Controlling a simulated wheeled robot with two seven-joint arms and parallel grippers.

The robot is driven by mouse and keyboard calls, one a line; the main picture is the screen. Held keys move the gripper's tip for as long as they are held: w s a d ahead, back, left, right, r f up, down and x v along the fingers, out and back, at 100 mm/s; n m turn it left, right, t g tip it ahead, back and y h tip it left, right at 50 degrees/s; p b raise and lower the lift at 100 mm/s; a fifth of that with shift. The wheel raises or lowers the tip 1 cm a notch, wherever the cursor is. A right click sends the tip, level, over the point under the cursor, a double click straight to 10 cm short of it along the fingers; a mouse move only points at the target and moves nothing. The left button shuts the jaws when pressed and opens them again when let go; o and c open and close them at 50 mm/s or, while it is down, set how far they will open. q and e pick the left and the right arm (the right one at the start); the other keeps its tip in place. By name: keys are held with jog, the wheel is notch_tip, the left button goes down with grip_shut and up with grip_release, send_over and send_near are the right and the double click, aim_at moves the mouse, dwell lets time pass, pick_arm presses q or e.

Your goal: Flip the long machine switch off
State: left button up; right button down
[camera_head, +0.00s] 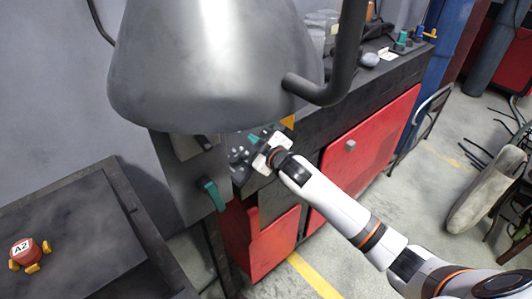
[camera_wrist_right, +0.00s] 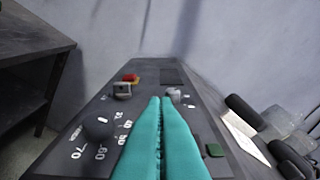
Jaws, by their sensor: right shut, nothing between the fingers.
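A dark control panel (camera_wrist_right: 130,112) runs away from my right wrist camera; it also shows in the head view, under the big grey hood. My right gripper (camera_wrist_right: 166,99) has its two teal fingers pressed together and empty, pointing along the panel. A small pale toggle-like switch (camera_wrist_right: 174,96) is just beyond and right of the fingertips; whether they touch it, and its on or off position, I cannot tell. In the head view my right gripper (camera_head: 254,139) is at the panel and partly covers it. My left gripper is not in view.
The grey hood (camera_head: 215,60) and a dark bar (camera_head: 340,60) overhang. A teal handle (camera_head: 213,195) is front-left. Red cabinet doors (camera_head: 365,150) are below.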

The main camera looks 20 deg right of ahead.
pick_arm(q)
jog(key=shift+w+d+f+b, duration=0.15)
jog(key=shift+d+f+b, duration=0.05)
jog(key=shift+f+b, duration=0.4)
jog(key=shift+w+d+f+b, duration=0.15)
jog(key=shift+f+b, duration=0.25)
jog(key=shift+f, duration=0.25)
pick_arm(e)
jog(key=d+f+v, duration=0.1)
jog(key=v, duration=0.7)
jog(key=shift+r, duration=0.15)
jog(key=shift+a, duration=0.1)
